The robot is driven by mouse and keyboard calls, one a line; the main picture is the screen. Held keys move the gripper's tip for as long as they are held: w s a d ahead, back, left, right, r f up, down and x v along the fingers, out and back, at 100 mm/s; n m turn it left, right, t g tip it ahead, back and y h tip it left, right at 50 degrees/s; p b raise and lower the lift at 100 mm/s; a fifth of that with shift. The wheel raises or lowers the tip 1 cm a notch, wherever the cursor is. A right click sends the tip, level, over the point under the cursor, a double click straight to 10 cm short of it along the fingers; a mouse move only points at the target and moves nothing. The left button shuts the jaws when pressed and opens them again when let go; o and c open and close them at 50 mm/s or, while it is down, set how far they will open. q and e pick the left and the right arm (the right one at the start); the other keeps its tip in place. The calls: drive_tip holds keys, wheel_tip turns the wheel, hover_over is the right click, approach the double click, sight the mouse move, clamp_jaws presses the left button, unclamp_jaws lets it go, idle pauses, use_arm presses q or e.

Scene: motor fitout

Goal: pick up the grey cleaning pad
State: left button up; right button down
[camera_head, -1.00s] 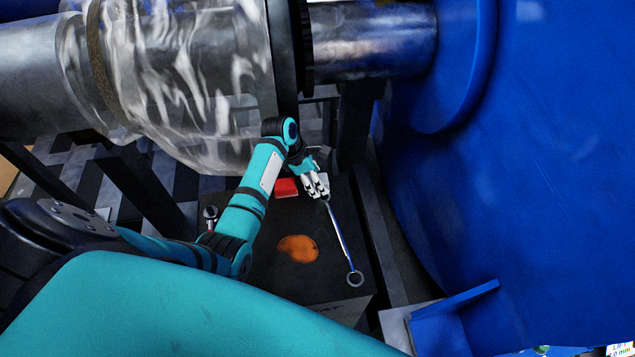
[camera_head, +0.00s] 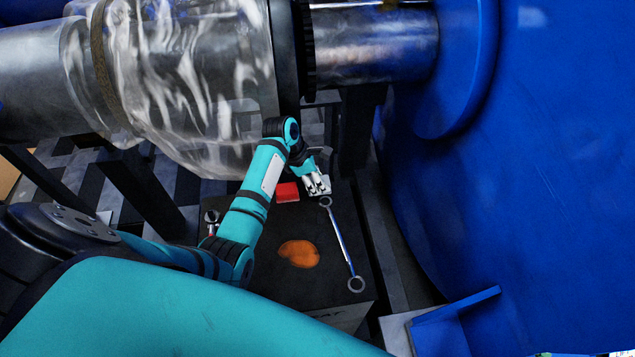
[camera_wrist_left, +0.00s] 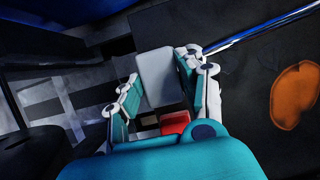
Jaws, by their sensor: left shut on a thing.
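The grey cleaning pad (camera_wrist_left: 158,76) is a light grey block between the fingers of my left gripper (camera_wrist_left: 160,88) in the left wrist view. My left gripper is shut on it, with a finger along each side of the pad. In the head view, my left gripper (camera_head: 317,186) is low at the far end of the dark box top, beside the red block. The pad is mostly hidden there by the fingers. I cannot tell whether the pad is clear of the surface. My right gripper is not in view.
A red block (camera_head: 287,192) lies just left of the gripper. A long wrench (camera_head: 340,240) lies to the right, its far ring close to the fingers. An orange patch (camera_head: 298,253) is on the box top (camera_head: 270,282). A large blue housing (camera_head: 530,170) stands right; a clear-covered shaft (camera_head: 180,80) is above.

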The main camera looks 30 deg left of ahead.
use_arm(q)
drive_tip(key=shift+s+d+r, duration=0.1)
drive_tip(key=shift+s+r, duration=0.1)
drive_tip(key=shift+r, duration=0.35)
drive_tip(key=shift+s+d+r, duration=0.1)
drive_tip(key=shift+s+r, duration=0.1)
drive_tip(key=shift+r, duration=0.3)
drive_tip(key=s+d, duration=0.1)
drive_tip(key=s, duration=0.3)
drive_tip(key=s+d+r, duration=0.1)
drive_tip(key=s+d, duration=0.1)
drive_tip(key=s, duration=0.3)
drive_tip(key=s+d, duration=0.2)
drive_tip(key=s, duration=0.3)
drive_tip(key=shift+s+r, duration=0.2)
drive_tip(key=shift+r, duration=0.05)
